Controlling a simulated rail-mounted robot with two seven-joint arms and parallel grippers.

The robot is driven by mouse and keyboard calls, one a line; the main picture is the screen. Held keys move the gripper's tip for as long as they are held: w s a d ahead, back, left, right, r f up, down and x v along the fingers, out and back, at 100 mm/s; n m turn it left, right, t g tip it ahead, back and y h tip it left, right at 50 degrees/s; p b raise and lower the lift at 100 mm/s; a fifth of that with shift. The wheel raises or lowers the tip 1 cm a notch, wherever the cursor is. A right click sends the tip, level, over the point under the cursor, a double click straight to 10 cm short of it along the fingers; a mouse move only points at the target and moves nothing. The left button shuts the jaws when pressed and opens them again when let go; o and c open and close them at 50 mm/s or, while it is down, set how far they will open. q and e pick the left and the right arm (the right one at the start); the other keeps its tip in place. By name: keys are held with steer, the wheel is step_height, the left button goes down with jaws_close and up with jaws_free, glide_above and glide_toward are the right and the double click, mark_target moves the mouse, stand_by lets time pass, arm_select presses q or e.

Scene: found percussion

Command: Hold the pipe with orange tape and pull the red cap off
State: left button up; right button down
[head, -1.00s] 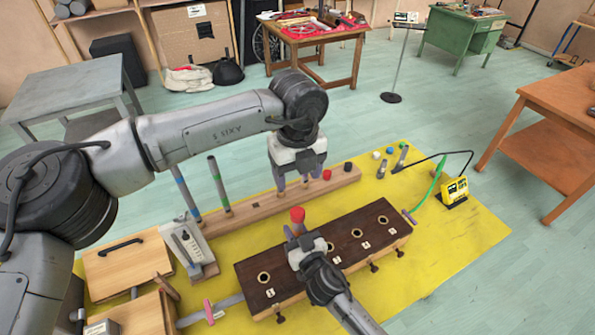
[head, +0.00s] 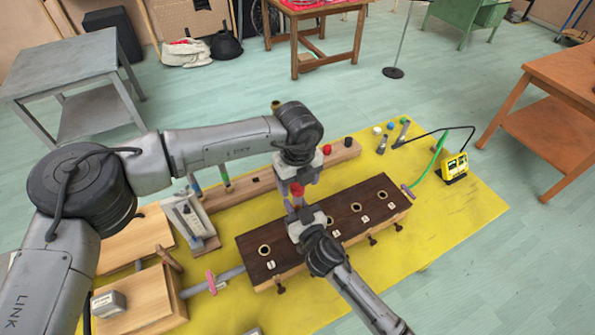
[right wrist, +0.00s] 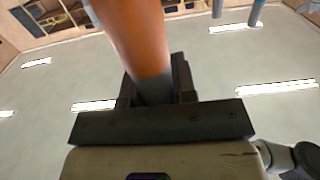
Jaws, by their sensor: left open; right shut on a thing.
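The pipe with orange tape (right wrist: 138,40) stands in the right wrist view between the fingers of my right gripper (right wrist: 155,88). In the head view my right gripper (head: 299,213) is shut on it above the dark-topped wooden block (head: 338,227). The red cap (head: 297,190) sits on the pipe's top end. My left gripper (head: 297,186) is open, pointing down, with its fingers at either side of the red cap. I cannot tell whether the fingers touch it. The pipe's lower part is hidden by my right gripper.
Behind the block is a wooden rail (head: 342,150) with upright pipes and caps. Wooden boxes (head: 150,300) and a slider board (head: 187,222) are at left.

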arm_select(q)
steer(key=shift+f, duration=0.3)
steer(key=c, duration=1)
steer(key=shift+r, duration=0.3)
steer(key=shift+r, duration=1)
steer(key=shift+r, duration=0.1)
